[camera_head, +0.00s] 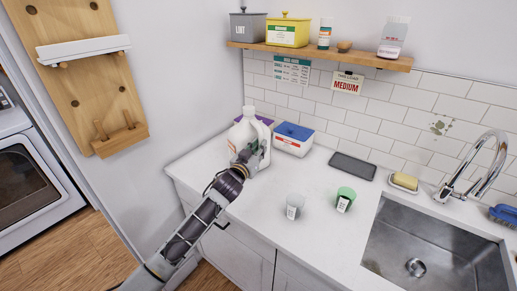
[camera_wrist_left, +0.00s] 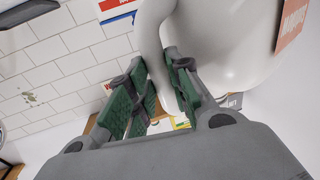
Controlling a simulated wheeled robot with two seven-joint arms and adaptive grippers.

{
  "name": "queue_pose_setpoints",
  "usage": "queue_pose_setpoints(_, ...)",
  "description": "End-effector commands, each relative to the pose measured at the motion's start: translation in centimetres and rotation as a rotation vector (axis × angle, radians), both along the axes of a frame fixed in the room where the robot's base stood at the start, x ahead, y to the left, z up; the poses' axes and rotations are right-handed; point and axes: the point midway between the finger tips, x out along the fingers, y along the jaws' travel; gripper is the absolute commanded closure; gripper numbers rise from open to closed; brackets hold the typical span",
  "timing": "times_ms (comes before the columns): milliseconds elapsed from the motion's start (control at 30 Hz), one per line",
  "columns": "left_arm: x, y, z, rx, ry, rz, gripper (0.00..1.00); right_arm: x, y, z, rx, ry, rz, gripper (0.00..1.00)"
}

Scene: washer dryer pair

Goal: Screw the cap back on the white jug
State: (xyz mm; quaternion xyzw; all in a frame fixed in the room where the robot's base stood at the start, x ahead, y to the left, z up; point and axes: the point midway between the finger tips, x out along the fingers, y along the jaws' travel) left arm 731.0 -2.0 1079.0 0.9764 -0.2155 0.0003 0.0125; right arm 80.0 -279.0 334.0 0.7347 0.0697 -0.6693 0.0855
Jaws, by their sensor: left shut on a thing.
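The white jug (camera_head: 241,132) stands at the back left of the counter, with an orange-and-white label on its front. In the left wrist view the jug's body (camera_wrist_left: 225,45) fills the upper right and its handle (camera_wrist_left: 150,35) runs down between my green-padded fingers. My left gripper (camera_head: 247,157) is shut on the jug's handle; it also shows in the left wrist view (camera_wrist_left: 160,95). The jug's top is small and white in the head view, and I cannot tell whether a cap is on it. I cannot make out a separate cap. My right gripper is not in view.
A blue-lidded white box (camera_head: 292,140) stands right of the jug. A dark tray (camera_head: 353,166), soap dish (camera_head: 404,182) and sink (camera_head: 440,245) lie to the right. A shelf (camera_head: 330,53) hangs above.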

Motion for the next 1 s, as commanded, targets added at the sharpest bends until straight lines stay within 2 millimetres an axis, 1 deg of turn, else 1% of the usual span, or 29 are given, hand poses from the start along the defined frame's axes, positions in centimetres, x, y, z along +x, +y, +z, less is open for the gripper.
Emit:
queue_pose_setpoints(167, 0.0, 0.0, 0.1, -0.001, -0.004, -0.001, 1.00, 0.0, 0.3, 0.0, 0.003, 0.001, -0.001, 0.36)
queue_pose_setpoints(467, 0.0, 0.0, -0.2, 0.000, -0.003, 0.000, 1.00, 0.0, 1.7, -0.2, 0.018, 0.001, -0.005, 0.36)
queue_pose_setpoints(500, 0.0, 0.0, -0.4, 0.000, 0.000, 0.000, 0.75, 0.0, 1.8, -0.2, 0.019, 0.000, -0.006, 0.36)
queue_pose_setpoints(633, 0.0, 0.0, -0.3, 0.001, 0.000, 0.000, 0.58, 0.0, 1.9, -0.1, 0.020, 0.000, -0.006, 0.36)
queue_pose_setpoints(767, 0.0, 0.0, -0.3, 0.001, 0.000, 0.000, 0.58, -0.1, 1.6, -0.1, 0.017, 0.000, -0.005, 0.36)
queue_pose_setpoints(1000, 0.0, 0.0, -0.2, 0.000, -0.001, 0.000, 0.58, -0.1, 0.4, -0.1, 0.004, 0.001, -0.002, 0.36)
